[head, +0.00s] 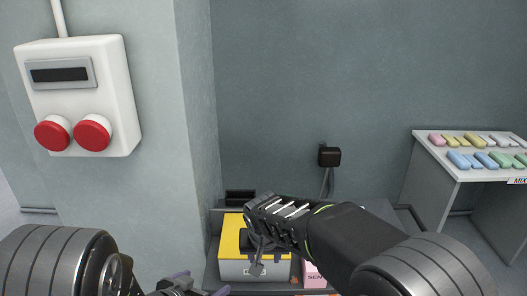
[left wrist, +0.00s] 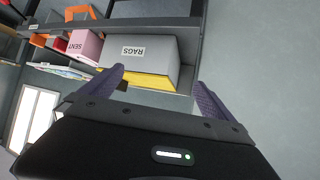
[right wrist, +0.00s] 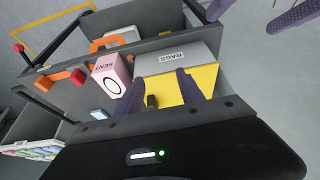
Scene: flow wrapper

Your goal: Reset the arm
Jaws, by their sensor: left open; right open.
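My left gripper (head: 199,284) is at the bottom edge of the head view, with only its purple fingertips and part of its wrist showing. In the left wrist view (left wrist: 160,82) its fingers are spread wide with nothing between them. My right arm reaches in from the lower right of the head view, over the yellow and grey RAGS box (head: 229,246); its fingers are hard to make out there. In the right wrist view my right gripper (right wrist: 160,82) is open and empty, its fingers in front of the RAGS box (right wrist: 178,62). Whether they touch it I cannot tell.
A pink SENT box (right wrist: 112,76) stands beside the RAGS box on a grey shelf unit. A white control box (head: 110,65) with two red buttons (head: 92,133) is on the wall at left. A table (head: 440,160) with coloured packs stands at right.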

